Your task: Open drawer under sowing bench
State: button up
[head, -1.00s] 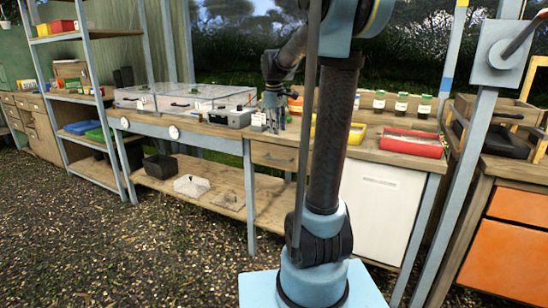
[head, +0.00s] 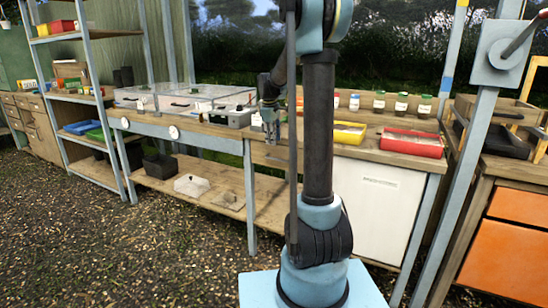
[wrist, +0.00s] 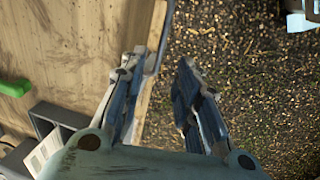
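The sowing bench (head: 400,158) has a wooden top and pale blue legs. Its wooden drawer front (head: 264,154) sits just under the top in the head view, left of my arm's dark upright link. My arm covers part of the front, and I cannot make out its handle now. My gripper (head: 270,138) hangs fingers-down by the bench's front edge, near the drawer. In the wrist view my gripper (wrist: 158,68) is open and empty, its fingers apart over the bench edge (wrist: 152,50). I cannot tell how far it is from the handle.
A red tray (head: 413,148), a yellow tray (head: 349,137) and several labelled jars stand on the bench top. A grey box (head: 230,118) with a label stands left of my gripper. A white cabinet front (head: 378,205) is below right. Gravel floor (head: 170,250) lies open in front.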

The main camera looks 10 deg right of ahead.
jog(key=f, duration=0.3)
jog(key=w+f, duration=0.1)
jog(key=f, duration=0.2)
jog(key=d+f, duration=0.1)
jog(key=f, duration=0.2)
jog(key=shift+w+f, duration=0.15)
jog(key=shift+c, duration=0.2)
grip_shut()
